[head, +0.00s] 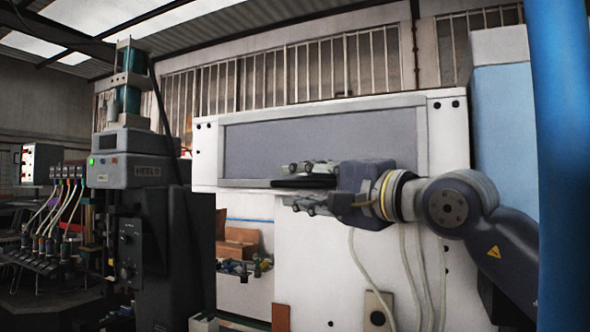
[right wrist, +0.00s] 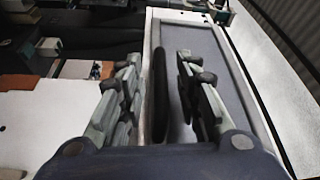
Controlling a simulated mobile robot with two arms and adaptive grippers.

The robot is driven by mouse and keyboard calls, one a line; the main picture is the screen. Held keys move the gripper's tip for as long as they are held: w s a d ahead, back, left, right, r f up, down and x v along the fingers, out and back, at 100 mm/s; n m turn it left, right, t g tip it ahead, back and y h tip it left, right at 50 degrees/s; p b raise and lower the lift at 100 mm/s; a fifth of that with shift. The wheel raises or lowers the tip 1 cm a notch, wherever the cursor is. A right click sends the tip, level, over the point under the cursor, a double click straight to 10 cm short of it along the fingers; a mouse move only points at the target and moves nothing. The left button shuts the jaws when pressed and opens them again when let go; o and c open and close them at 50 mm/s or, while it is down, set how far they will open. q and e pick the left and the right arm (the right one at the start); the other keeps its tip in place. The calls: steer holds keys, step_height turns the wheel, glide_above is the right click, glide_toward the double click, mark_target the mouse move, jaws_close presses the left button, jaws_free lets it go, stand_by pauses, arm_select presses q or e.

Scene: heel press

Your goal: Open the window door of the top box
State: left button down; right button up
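The top box (head: 207,150) is white, with a wide grey window door (head: 325,140) in a lighter frame on its front. The door is shut in the head view; its panel also shows in the right wrist view (right wrist: 215,60). A black bar handle (head: 303,183) runs along the door's lower edge. My right gripper (head: 288,185) comes from the right with one finger above and one below the handle. In the right wrist view the handle (right wrist: 159,95) lies between the spread fingers, with gaps on both sides. My left gripper is not in view.
A dark press machine (head: 140,175) with a green cylinder stands to the left of the box. An opening below the box's left part holds brown blocks (head: 238,243). Pale cables (head: 410,270) hang below my right wrist. A blue post (head: 563,150) stands at the far right.

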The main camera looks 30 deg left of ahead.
steer(key=shift+p+x, duration=0.35)
steer(key=shift+x, duration=0.65)
jaws_close()
steer(key=shift+r, duration=0.1)
steer(key=shift+d, duration=0.1)
